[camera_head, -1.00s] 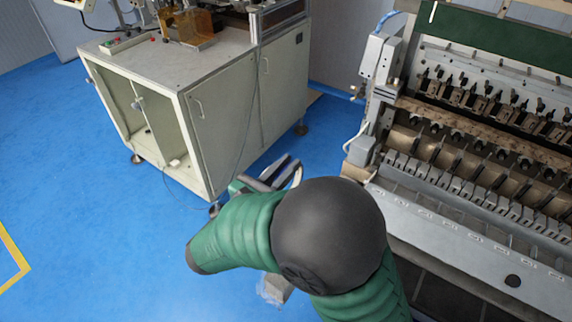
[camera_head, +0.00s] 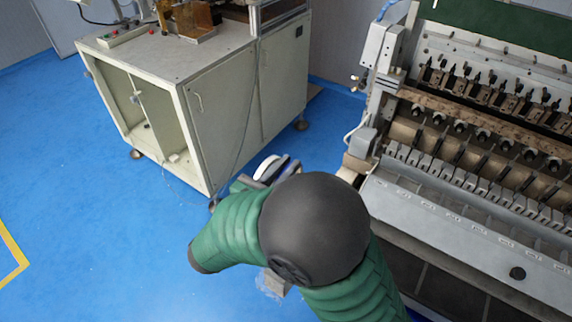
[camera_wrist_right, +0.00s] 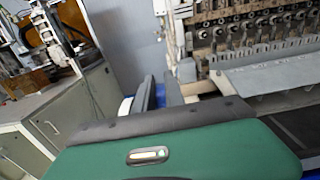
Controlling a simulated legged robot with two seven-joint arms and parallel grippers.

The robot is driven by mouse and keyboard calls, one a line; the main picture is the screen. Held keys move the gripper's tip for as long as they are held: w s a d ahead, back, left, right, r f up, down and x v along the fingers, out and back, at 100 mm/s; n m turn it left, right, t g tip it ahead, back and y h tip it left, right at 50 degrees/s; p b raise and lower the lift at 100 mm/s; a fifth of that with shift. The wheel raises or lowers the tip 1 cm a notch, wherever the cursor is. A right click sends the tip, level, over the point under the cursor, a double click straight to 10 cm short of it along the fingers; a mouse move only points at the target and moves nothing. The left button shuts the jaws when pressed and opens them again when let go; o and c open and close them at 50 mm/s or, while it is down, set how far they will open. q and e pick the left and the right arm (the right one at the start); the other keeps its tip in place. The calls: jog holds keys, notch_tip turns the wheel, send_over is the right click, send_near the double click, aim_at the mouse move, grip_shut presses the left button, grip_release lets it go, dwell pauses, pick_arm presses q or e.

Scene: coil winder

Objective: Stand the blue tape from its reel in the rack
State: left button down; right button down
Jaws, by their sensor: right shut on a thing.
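My right gripper (camera_head: 276,170) shows beyond my green forearm, in the gap between the grey cabinet and the coil winder. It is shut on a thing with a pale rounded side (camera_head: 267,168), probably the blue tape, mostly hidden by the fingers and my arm. In the right wrist view the dark blue-grey fingers (camera_wrist_right: 150,95) stand upright, with a sliver of the white thing (camera_wrist_right: 125,107) at their left. I cannot make out the reel or the rack for certain. My left gripper is not in view.
The grey cabinet (camera_head: 225,105) with an open left bay stands at the upper left. The coil winder (camera_head: 455,215), with rows of clamps and rollers, fills the right side. Blue floor (camera_head: 90,215) lies clear at the left.

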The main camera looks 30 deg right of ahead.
jog(key=shift+f+b, duration=0.3)
jog(key=shift+f, duration=0.4)
jog(key=c, duration=1.7)
grip_release()
